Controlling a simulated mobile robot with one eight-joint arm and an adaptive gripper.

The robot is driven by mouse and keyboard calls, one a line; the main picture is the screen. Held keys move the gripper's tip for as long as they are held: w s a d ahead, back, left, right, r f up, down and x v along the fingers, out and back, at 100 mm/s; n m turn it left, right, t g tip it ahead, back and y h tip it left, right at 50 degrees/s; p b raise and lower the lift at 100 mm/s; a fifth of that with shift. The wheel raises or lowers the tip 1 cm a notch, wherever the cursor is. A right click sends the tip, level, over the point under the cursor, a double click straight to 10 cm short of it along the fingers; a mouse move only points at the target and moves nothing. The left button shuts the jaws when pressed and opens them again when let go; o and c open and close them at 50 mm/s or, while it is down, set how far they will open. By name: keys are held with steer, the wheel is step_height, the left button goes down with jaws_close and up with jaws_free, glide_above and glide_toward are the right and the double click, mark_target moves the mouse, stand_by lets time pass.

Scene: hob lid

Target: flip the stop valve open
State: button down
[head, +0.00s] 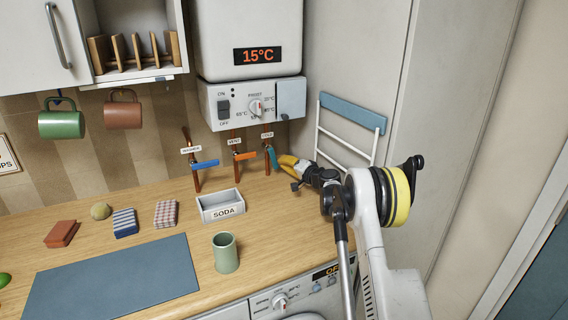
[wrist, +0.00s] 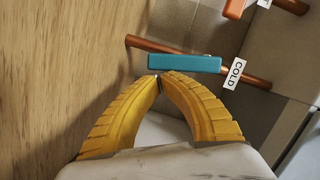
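The valve labelled COLD has a teal lever (head: 272,158) on a copper pipe at the right of the pipe row. The lever hangs down roughly along its pipe. In the wrist view the teal lever (wrist: 184,64) lies just beyond my fingertips, roughly in line with the pipe, beside the COLD label (wrist: 237,74). My gripper (head: 281,160) has yellow fingers just right of the lever. In the wrist view the fingertips (wrist: 160,77) meet, with nothing seen between them. They are at the lever's near edge; I cannot tell whether they touch it.
A blue lever (head: 205,164) and an orange lever (head: 245,156) stick out sideways on pipes to the left. A SODA tray (head: 220,206) and a green cup (head: 225,253) stand on the counter. A folded rack (head: 352,113) leans at the right wall. The boiler (head: 252,40) hangs above.

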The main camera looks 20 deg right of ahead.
steer(key=v, duration=0.7)
steer(key=shift+s, duration=0.2)
steer(key=shift+d, duration=0.1)
